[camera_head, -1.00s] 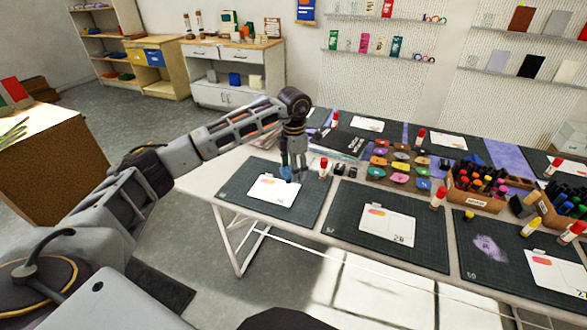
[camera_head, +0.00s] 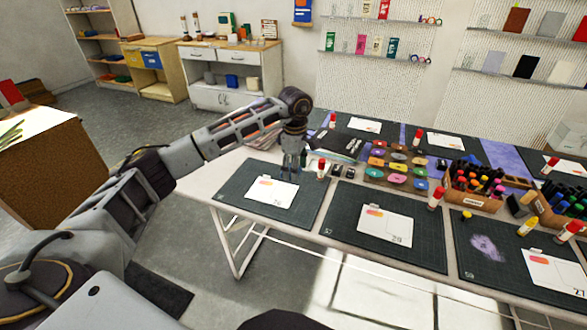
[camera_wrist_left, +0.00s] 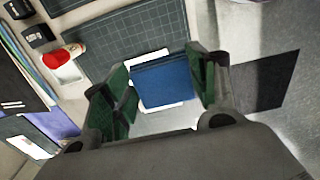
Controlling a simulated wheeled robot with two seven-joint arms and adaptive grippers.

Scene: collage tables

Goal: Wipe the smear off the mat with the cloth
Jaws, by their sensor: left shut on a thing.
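A pale purple smear (camera_head: 487,248) marks the dark green cutting mat (camera_head: 467,225) at the right of the near row in the head view. My left gripper (camera_head: 290,168) is over the left mat (camera_head: 238,190) of that row, well left of the smear. In the left wrist view the left gripper (camera_wrist_left: 163,88) is shut on a blue folded cloth (camera_wrist_left: 163,82), which spans the gap between its green-padded fingers. I cannot make the cloth out in the head view. My right gripper is not in view.
White cards (camera_head: 272,191) lie on the mats. A red-capped glue stick (camera_head: 321,169) stands close right of the left gripper. The table's front edge is clear.

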